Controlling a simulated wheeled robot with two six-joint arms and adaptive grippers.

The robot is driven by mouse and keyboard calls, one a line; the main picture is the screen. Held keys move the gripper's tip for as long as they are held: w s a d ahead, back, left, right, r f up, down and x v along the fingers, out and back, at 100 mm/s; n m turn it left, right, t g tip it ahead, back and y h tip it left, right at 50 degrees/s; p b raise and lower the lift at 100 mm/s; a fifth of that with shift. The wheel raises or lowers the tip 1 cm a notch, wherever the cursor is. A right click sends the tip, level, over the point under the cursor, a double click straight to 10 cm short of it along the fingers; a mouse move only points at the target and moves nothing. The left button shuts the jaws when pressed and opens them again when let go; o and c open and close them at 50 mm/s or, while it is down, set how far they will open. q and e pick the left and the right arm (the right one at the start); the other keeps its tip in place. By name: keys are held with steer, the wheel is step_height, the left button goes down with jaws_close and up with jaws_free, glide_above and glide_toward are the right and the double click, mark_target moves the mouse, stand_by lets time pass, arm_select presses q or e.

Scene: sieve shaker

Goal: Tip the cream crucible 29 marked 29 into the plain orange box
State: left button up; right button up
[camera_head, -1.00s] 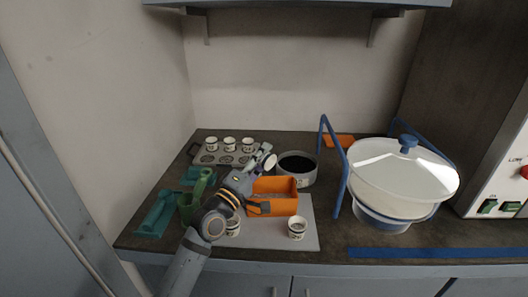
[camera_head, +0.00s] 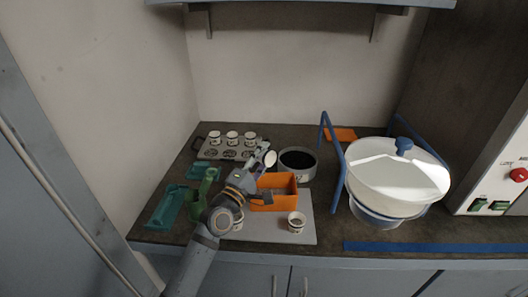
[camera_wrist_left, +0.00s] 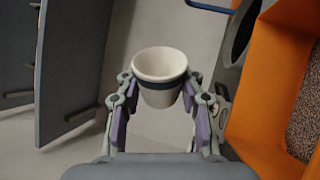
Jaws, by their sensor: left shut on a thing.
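My left gripper (camera_head: 262,157) is shut on a cream crucible (camera_head: 270,159), held above the back left of the plain orange box (camera_head: 285,205). In the left wrist view the crucible (camera_wrist_left: 160,82) sits between the fingertips (camera_wrist_left: 160,100), a dark band around it. Its mouth shows a pale inside with no contents visible; no number is readable. The orange box (camera_wrist_left: 262,85) is at the right of that view, apart from the crucible, with brown grains in it. My right gripper is not in view.
A round pan (camera_head: 298,176) with dark contents stands behind the box. A crucible (camera_head: 297,223) stands on the grey mat (camera_head: 270,232), another (camera_head: 238,222) beside my arm. Several more stand on a rack (camera_head: 207,154). Green holders (camera_head: 166,207) are left; a white lidded bowl (camera_head: 397,185) is right.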

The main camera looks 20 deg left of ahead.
arm_select(q)
steer(key=n+p, duration=0.1)
steer(key=p, duration=0.1)
steer(key=r+n+y+p, duration=0.1)
steer(key=n+p, duration=0.1)
steer(key=shift+a+y, duration=0.2)
steer(key=shift+y, duration=0.1)
steer(key=shift+n+p, duration=0.5)
steer(key=shift+p, duration=0.1)
steer(key=shift+f+g, duration=0.2)
steer(key=shift+g, duration=0.1)
steer(key=shift+f, duration=0.15)
